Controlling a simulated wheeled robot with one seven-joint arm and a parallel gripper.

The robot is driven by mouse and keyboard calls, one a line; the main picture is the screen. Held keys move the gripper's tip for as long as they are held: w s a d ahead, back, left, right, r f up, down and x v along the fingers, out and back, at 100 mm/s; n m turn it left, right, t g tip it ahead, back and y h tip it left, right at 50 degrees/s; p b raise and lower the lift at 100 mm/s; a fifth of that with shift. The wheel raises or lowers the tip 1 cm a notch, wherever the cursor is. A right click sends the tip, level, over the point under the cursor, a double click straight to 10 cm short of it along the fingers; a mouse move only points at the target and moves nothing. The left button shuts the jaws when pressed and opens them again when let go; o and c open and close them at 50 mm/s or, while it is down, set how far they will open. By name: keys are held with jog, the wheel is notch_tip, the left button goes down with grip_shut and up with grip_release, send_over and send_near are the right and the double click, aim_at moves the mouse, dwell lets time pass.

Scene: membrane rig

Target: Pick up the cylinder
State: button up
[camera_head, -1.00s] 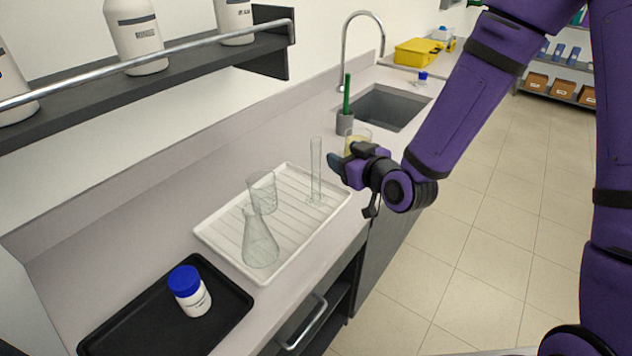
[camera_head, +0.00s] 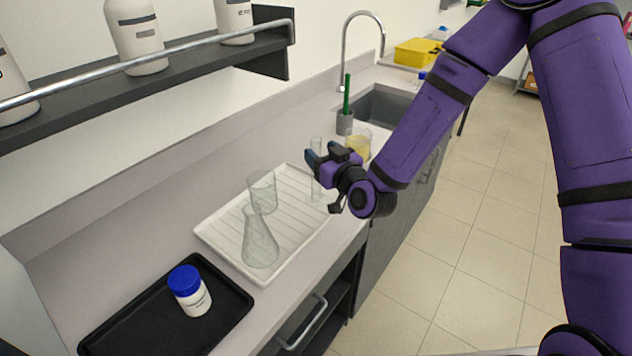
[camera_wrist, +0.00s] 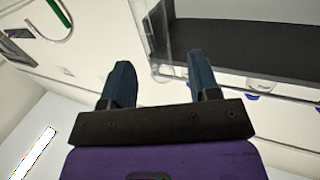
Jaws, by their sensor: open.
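The cylinder is a tall, clear glass tube (camera_head: 316,185) standing upright at the far right end of the white drying tray (camera_head: 214,238). My gripper (camera_head: 322,154) is at its upper part in the head view, with a dark finger overlapping the glass. In the wrist view my gripper (camera_wrist: 160,76) is open, its two fingers apart. A clear glass shape (camera_wrist: 160,40), apparently the cylinder, shows between and beyond the fingertips. I cannot tell whether either finger touches it.
On the tray, a glass beaker (camera_head: 263,190) and a conical flask (camera_head: 260,242) stand left of the cylinder. A beaker of yellow liquid (camera_head: 359,143) stands just behind my gripper. A blue-capped bottle (camera_head: 190,291) is on a black tray (camera_head: 140,328). A shelf (camera_head: 200,70) overhangs the left.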

jog(key=shift+x, duration=2.4)
grip_shut()
